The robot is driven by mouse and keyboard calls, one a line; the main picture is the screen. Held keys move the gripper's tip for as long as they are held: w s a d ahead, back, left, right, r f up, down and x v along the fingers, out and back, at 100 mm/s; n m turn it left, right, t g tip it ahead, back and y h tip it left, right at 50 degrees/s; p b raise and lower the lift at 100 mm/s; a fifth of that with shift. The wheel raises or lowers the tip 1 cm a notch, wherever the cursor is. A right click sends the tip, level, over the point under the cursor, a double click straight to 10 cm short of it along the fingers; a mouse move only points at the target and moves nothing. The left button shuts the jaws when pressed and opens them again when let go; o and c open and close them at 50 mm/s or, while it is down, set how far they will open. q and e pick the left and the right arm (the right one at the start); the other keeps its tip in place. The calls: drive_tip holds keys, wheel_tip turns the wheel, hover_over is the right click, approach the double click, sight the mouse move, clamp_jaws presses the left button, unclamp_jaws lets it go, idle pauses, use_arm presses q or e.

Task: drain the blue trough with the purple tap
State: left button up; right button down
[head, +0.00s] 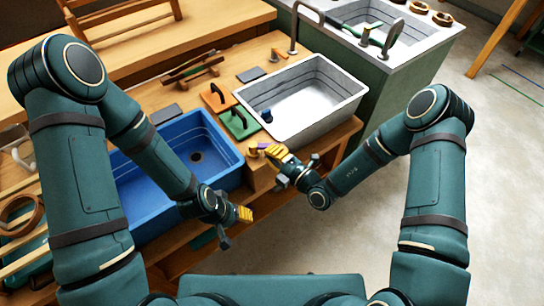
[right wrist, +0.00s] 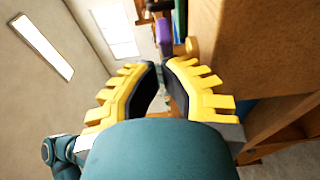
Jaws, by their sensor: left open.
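The blue trough (head: 205,124) is set in the wooden bench at left. Its dark round drain (head: 196,156) shows on the floor inside, and I cannot make out any water. The purple tap (head: 263,147) is small at the bench's front, right of the blue trough, with brass beside it. Its purple part (right wrist: 163,32) shows beyond my right fingertips in the right wrist view. My right gripper (head: 276,153) is close to the tap, its fingers (right wrist: 160,68) slightly apart with nothing seen between them. My left gripper (head: 243,214) is open and empty before the blue trough's front right corner.
A pale metal trough (head: 345,98) stands right of the blue one. Green (head: 239,122) and orange (head: 218,98) handled blocks lie between them. A green cabinet with a sink (head: 425,45) stands behind at right. Open floor (head: 390,225) lies at right.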

use_arm(q)
drive_tip(key=shift+a, duration=0.2)
use_arm(e)
drive_tip(key=shift+w+d+n+g+y, duration=0.25)
drive_tip(key=shift+w+n+g+y, duration=0.1)
drive_tip(key=shift+n+g+y, duration=0.35)
